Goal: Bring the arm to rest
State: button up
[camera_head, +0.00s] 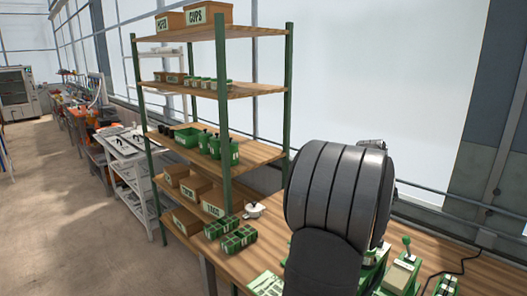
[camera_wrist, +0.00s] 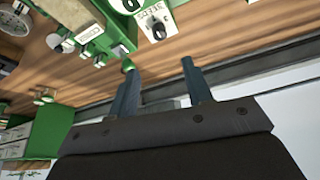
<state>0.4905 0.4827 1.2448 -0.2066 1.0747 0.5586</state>
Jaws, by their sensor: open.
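My arm's dark ribbed link (camera_head: 338,205) fills the right middle of the head view, above the wooden bench. My gripper is hidden in that view. In the wrist view my gripper (camera_wrist: 158,80) shows two dark fingers set well apart, with nothing between them. Beyond the fingers are the wooden bench top (camera_wrist: 215,35) and its edge.
A wooden shelf unit with green posts (camera_head: 222,110) stands left of my arm, holding boxes and green containers. Green seed trays (camera_head: 230,235) and a small white pot (camera_head: 254,210) sit on the bench. Green devices (camera_head: 402,270) and a black cable (camera_head: 455,270) lie at right.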

jog(key=x, duration=1.3)
jog(key=shift+d, duration=0.15)
jog(key=shift+n+t, duration=0.3)
jog(key=shift+n, duration=0.3)
jog(key=shift+s+d+n+t+y, duration=0.15)
jog(key=shift+n+y, duration=0.25)
jog(key=shift+n, duration=0.7)
jog(key=shift+w+a+n+t+y, duration=0.1)
jog(key=shift+n+t+y, duration=0.25)
jog(key=shift+n, duration=0.75)
jog(key=shift+d+n+t+y, duration=0.15)
jog(key=shift+n+y, duration=0.45)
jog(key=shift+n, duration=0.9)
jog(key=shift+d+n+t+y, duration=0.15)
jog(key=shift+n+y, duration=0.4)
jog(key=shift+n, duration=0.95)
jog(key=shift+v, duration=0.95)
jog(key=shift+o, duration=0.4)
jog(key=shift+a, duration=0.1)
